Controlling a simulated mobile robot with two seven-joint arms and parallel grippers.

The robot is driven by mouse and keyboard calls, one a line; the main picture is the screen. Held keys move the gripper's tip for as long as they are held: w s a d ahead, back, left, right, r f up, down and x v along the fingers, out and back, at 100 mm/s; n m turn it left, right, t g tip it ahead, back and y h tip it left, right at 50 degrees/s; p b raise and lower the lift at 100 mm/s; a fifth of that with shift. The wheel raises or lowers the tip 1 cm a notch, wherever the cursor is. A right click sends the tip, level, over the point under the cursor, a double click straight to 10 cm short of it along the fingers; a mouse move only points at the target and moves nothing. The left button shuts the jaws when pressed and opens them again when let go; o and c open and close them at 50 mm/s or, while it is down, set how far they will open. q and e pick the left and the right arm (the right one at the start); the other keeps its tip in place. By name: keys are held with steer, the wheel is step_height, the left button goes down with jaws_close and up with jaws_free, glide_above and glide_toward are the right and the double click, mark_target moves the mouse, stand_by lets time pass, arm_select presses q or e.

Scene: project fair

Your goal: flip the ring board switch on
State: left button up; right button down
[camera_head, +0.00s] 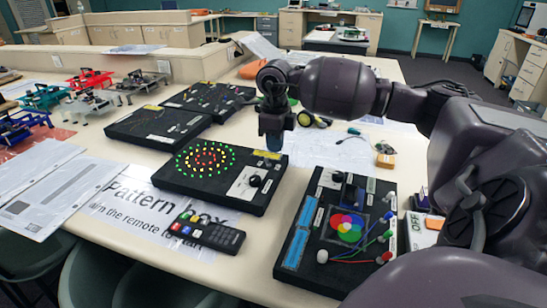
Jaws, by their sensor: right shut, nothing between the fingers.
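The ring board (168,182) is a flat black board on the pale table, with rings of green, yellow and red dots at its left. A white panel (241,191) with a dark knob-like switch (255,181) is at its right end. I cannot tell the switch's position. My right gripper (273,149) points down, shut and empty, over the far right corner of the ring board, behind the switch. Its tips look apart from the switch, though the height gap is hard to judge. My left gripper is not in view.
A remote (208,232) lies in front of the ring board. A black board with coloured circles (345,228) stands to the right, under my right arm. More black boards (158,127) lie behind left. Papers (45,180) cover the table's left. Small colourful devices stand at far left.

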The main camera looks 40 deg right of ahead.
mark_target(276, 167)
step_height(276, 167, up, 2)
steer(key=shift+p, duration=0.3)
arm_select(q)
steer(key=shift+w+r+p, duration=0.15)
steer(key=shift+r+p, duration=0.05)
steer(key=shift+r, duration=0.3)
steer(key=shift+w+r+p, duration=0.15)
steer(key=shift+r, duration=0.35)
arm_select(e)
step_height(276, 167, up, 2)
steer(key=shift+s+d+r, duration=0.1)
steer(key=shift+s, duration=0.05)
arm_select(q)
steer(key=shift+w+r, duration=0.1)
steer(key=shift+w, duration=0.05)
